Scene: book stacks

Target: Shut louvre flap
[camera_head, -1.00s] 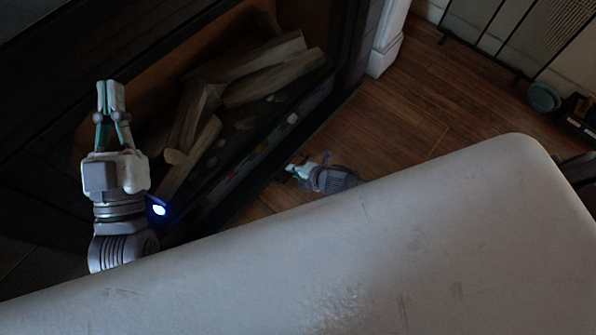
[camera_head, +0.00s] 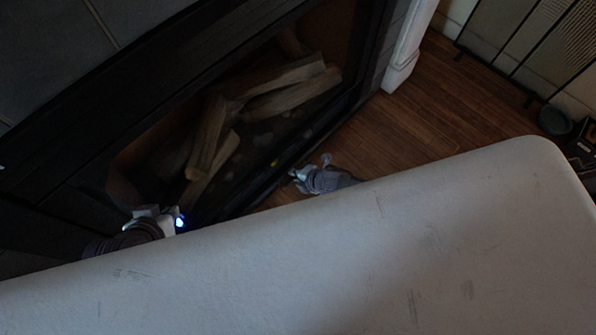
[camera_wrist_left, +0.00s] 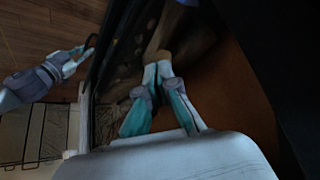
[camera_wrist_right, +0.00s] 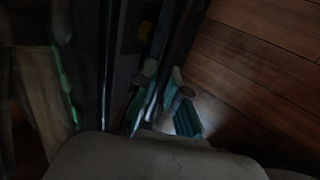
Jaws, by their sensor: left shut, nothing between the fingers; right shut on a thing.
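A dark fireplace front (camera_head: 130,115) fills the left of the head view. A long dark strip (camera_head: 262,180), seemingly the louvre flap, runs along its lower edge; its exact angle is hard to tell. My right gripper (camera_head: 297,175) is at this strip. In the right wrist view, its fingers (camera_wrist_right: 162,80) are shut on a thin dark edge, seemingly the flap (camera_wrist_right: 178,40). My left gripper (camera_head: 150,213) is low at the fireplace's left part, its fingers largely hidden. In the left wrist view its fingertips (camera_wrist_left: 158,72) are together and empty, near a log end.
Several logs (camera_head: 255,88) lie inside the fireplace. Wood floor (camera_head: 420,110) is clear to the right. A white post (camera_head: 405,60), a dark rack (camera_head: 525,50) and a small bowl (camera_head: 556,120) stand farther right. My own white body covers the bottom.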

